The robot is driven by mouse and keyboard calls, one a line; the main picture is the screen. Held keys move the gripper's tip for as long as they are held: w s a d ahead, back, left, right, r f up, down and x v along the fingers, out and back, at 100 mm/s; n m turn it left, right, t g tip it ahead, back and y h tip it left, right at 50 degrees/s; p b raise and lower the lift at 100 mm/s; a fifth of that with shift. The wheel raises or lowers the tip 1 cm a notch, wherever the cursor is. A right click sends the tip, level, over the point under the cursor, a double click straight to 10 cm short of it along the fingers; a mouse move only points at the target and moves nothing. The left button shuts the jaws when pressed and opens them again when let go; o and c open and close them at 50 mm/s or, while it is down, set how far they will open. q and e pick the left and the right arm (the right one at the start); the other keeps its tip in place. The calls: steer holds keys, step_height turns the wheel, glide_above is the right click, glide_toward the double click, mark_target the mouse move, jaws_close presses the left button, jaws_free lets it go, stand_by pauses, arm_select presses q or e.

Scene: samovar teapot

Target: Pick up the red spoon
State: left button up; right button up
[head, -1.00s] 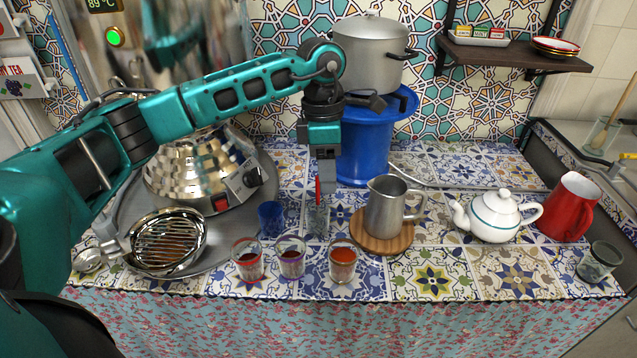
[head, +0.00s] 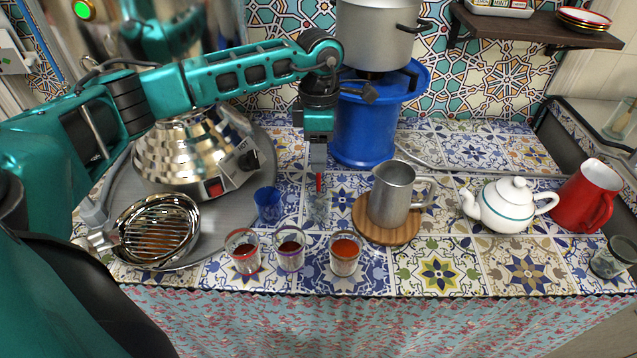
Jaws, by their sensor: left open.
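The red spoon (head: 319,183) stands upright in a small clear glass (head: 319,208) on the tiled counter, between the blue cup and the metal pitcher. Only a short red length of its handle shows. My left gripper (head: 318,168) points straight down over the spoon, its fingertips at the handle's upper end. The gripper is open. The fingers overlap the handle top, so I cannot tell whether the handle is between them. My right gripper is not in view.
The blue cup (head: 268,205) is close on the left. Three tea glasses, including one with a red rim (head: 243,252), stand in front. The metal pitcher (head: 392,195) on a wooden board (head: 412,222) is close on the right. A blue barrel (head: 364,130) stands behind.

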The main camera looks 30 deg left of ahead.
arm_select(q)
glide_above(319, 194)
steer(key=f, duration=0.6)
steer(key=shift+w+a, duration=0.3)
steer(key=shift+w, duration=0.1)
steer(key=shift+r, duration=0.1)
jaws_close()
